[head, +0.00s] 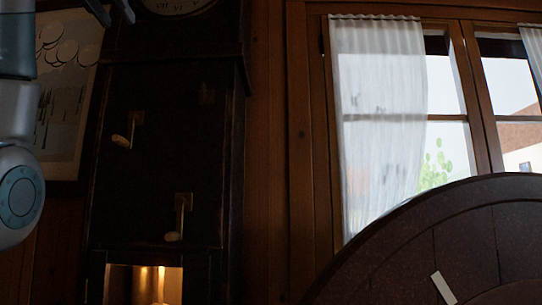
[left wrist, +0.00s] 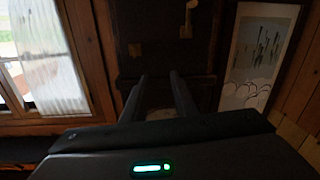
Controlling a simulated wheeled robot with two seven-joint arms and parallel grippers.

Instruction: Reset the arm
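My left gripper (head: 120,20) is at the top left of the head view, in front of the tall dark clock case (head: 160,90), with its arm coming down the left edge. Its two fingers are apart. In the left wrist view the fingers (left wrist: 159,77) stand parallel with a gap and nothing held between them; a pale clock face shows dimly behind the gap. My right gripper is in neither view.
A framed picture (head: 62,95) hangs at left. A curtained window (head: 380,120) is at right. A round dark wooden top (head: 400,260) bearing a small white piece (head: 443,288) fills the lower right.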

